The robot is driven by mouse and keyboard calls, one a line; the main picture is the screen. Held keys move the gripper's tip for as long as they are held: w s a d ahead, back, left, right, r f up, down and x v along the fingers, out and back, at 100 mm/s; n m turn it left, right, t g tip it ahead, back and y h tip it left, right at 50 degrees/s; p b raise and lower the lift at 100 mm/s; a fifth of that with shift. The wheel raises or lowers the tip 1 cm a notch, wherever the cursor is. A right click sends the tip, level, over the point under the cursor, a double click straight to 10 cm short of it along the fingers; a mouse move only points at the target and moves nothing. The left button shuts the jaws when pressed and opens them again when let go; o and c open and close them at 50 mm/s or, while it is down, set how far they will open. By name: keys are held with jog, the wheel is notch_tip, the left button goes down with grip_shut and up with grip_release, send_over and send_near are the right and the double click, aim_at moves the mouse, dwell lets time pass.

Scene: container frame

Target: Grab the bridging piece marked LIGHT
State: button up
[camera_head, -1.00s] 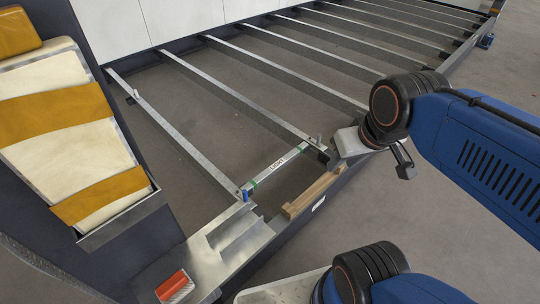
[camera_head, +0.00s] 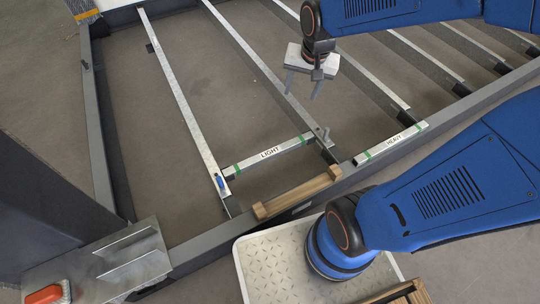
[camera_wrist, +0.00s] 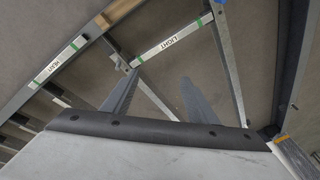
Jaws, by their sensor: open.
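The bridging piece marked LIGHT (camera_head: 268,153) is a pale metal bar with green bands near its ends. It spans between two beams of the frame, close to the front rail. In the wrist view the LIGHT piece (camera_wrist: 174,41) lies beyond the fingertips, its label upside down. My gripper (camera_head: 302,91) is open and empty, above and behind the bar in the head view and apart from it. Its two fingers (camera_wrist: 160,82) point toward the beams in the wrist view. A similar bar marked HEAVY (camera_head: 391,143) sits to the right; it also shows in the wrist view (camera_wrist: 59,65).
A wooden block (camera_head: 297,193) lies along the front rail near the LIGHT piece. A blue clip (camera_head: 220,182) sits by its left end, and a small upright post (camera_head: 326,136) stands by its right end. Parallel metal beams cross the frame with open gaps between them.

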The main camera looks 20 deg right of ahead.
jog(key=w+f+m, duration=0.2)
jog(key=w+f, duration=0.4)
jog(key=m+g, duration=0.3)
jog(key=m, duration=0.5)
send_over(270, 152)
notch_tip(270, 152, down, 28)
notch_tip(270, 152, down, 17)
jog(key=shift+d+f, duration=0.1)
jog(key=shift+f, duration=0.05)
grip_shut()
